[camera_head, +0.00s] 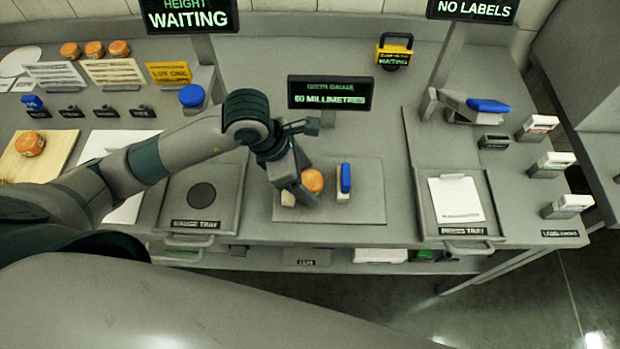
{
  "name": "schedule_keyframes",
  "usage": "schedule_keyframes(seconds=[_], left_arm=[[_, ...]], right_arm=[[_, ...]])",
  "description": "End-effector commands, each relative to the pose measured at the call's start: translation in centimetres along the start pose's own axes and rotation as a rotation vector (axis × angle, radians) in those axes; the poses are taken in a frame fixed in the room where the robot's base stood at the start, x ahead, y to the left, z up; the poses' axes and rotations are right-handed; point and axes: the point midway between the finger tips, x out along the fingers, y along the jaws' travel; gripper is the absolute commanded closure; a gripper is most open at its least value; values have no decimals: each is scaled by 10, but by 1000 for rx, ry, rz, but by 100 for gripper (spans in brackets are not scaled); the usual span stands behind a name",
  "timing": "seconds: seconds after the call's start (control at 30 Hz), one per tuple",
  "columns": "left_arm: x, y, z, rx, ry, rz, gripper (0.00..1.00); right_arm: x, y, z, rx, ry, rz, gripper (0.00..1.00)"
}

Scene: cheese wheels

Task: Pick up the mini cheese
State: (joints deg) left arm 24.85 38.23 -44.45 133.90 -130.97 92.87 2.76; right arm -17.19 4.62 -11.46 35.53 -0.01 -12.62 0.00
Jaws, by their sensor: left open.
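A small round orange cheese (313,180) sits on a grey mat (362,205) in the middle of the bench. My left gripper (302,196) reaches in from the left and is open, pointing down right beside the cheese's left side. I cannot tell whether a finger touches it. A small pale piece (288,199) shows at the gripper's lower left, partly hidden by it. My right gripper is not in view.
A blue-and-white upright item (344,182) stands close to the right of the cheese. The gauge tray (170,212) lies to the left and the press tray (425,218) to the right. A dark sign (330,93) stands behind. More orange cheeses (94,49) sit at the back left.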

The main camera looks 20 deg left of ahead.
Motion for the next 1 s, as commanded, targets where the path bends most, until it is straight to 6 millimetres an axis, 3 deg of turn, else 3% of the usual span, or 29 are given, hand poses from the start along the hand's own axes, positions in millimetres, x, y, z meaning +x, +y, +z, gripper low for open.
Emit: schedule_keyframes(seconds=[0.37,0.57,0.67,1.0], left_arm=[[0,0,0,0,-1,0,32],[0,0,0,0,-1,0,77],[0,0,0,0,-1,0,81],[-4,0,2,1,-3,1,82]], right_arm=[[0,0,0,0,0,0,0],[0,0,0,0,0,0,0],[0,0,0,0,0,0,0],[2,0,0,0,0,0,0]])
